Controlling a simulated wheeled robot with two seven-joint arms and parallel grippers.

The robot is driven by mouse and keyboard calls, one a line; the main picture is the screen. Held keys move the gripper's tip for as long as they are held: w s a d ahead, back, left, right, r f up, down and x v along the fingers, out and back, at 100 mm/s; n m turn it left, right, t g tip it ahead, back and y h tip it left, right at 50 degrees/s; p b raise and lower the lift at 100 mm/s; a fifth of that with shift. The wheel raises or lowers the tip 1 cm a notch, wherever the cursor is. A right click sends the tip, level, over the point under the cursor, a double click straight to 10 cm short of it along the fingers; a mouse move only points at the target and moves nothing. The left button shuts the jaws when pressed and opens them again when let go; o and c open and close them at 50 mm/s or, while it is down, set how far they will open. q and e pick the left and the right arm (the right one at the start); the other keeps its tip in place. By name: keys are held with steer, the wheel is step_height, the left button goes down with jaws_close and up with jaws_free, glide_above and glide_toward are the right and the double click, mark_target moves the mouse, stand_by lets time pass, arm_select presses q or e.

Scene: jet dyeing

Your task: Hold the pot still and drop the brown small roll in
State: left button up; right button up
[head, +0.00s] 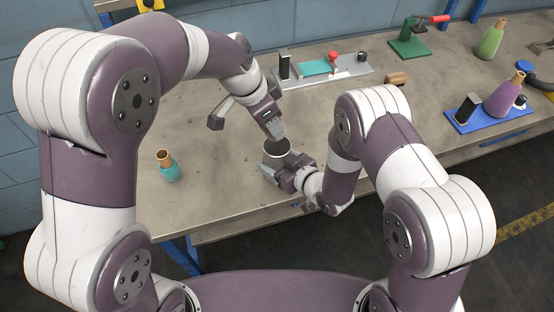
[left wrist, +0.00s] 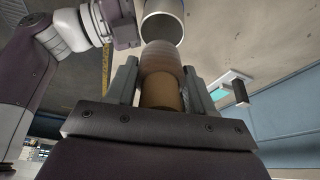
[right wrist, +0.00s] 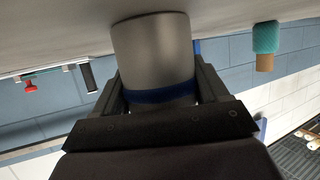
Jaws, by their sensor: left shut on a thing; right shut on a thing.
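The grey pot (head: 279,160) stands on the table near the middle, its dark round mouth facing up. My right gripper (head: 287,180) is shut on the pot from the front. In the right wrist view its fingers sit on both sides of the pot (right wrist: 153,50), which has a blue band. My left gripper (head: 276,136) points down just above the pot's mouth. In the left wrist view it is shut on the brown small roll (left wrist: 163,72), whose end points toward the pot's open mouth (left wrist: 163,28). The head view hides most of this roll behind the gripper.
A teal roll on a brown core (head: 168,167) stands to the left. A grey plate with a teal piece (head: 318,68) lies behind, beside a brown block (head: 396,79). A blue tray (head: 492,118) with a purple bottle-shaped cone is at right. The table's front edge is close to the pot.

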mark_target(270, 137)
arm_select(q)
steer(key=shift+f, duration=2.85)
steer(key=o, duration=1.1)
steer(key=shift+o, duration=0.2)
steer(key=v, duration=1.2)
arm_select(e)
steer(key=o, duration=1.2)
